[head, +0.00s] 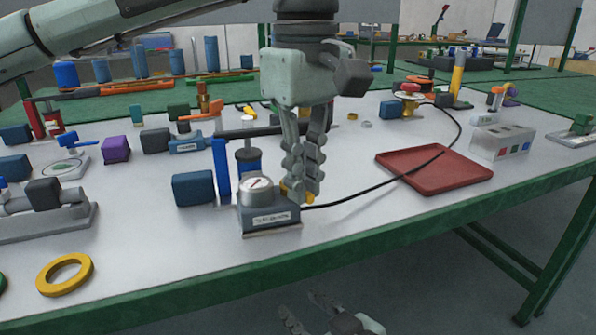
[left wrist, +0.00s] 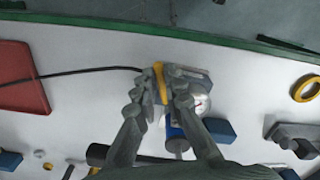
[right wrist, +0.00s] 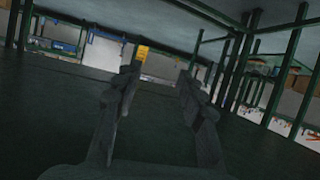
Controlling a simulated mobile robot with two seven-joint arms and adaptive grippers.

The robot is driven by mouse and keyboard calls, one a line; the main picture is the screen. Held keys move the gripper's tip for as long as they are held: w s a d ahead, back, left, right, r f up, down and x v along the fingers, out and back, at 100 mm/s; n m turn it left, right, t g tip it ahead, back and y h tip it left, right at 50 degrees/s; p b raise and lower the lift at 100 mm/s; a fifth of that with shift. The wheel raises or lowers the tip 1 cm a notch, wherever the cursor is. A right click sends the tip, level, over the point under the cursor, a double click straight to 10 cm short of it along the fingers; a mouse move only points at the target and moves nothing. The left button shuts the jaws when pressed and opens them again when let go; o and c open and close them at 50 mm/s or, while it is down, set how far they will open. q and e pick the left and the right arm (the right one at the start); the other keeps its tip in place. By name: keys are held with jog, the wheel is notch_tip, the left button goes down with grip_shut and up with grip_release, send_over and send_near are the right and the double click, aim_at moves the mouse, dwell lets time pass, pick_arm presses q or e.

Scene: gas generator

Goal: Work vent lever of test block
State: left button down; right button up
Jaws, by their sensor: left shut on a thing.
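The test block (head: 270,220) is a dark grey block with a label on its front and a round dial gauge (head: 259,190) on top. It stands near the table's front edge; it also shows in the left wrist view (left wrist: 192,74). Its yellow vent lever (left wrist: 160,82) is on the side facing the black hose. My left gripper (head: 302,188) points down from above and is shut on the lever, whose yellow end shows below the fingertips. My right gripper (head: 318,312) is below the table's front edge, open and empty in the right wrist view (right wrist: 160,82).
A black hose (head: 350,196) runs from the block across a red tray (head: 435,180). A blue block (head: 193,188) and a blue post (head: 222,168) stand left of the test block. A yellow ring (head: 48,287) lies at the front left. The front strip right of the block is clear.

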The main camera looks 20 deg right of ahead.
pick_arm(q)
jog(key=n, duration=0.2)
jog(key=w+d+n, duration=0.1)
jog(key=n, duration=0.1)
jog(key=n+p, duration=0.1)
jog(key=n, duration=0.1)
jog(key=shift+w+d+n, duration=0.15)
jog(key=shift+d+n, duration=0.15)
jog(key=n, duration=0.2)
jog(key=w+n, duration=0.1)
jog(key=shift+d+p, duration=0.25)
jog(key=shift+p, duration=0.05)
jog(key=shift+w+d+n, duration=0.1)
jog(key=shift+w+n, duration=0.15)
jog(key=shift+n, duration=0.6)
jog(key=shift+w+n, duration=0.2)
jog(key=shift+n, duration=0.65)
pick_arm(e)
jog(key=s+d+f+g+h, duration=0.2)
jog(key=s+d+f+g, duration=0.2)
jog(key=s+d+f, duration=0.1)
jog(key=shift+s+d+f+m+g+h, duration=0.3)
jog(key=shift+d+f+m+g+h, duration=0.1)
jog(key=shift+d+f, duration=0.55)
pick_arm(q)
jog(key=c, duration=1.6)
grip_release()
pick_arm(e)
jog(key=shift+s+d, duration=0.1)
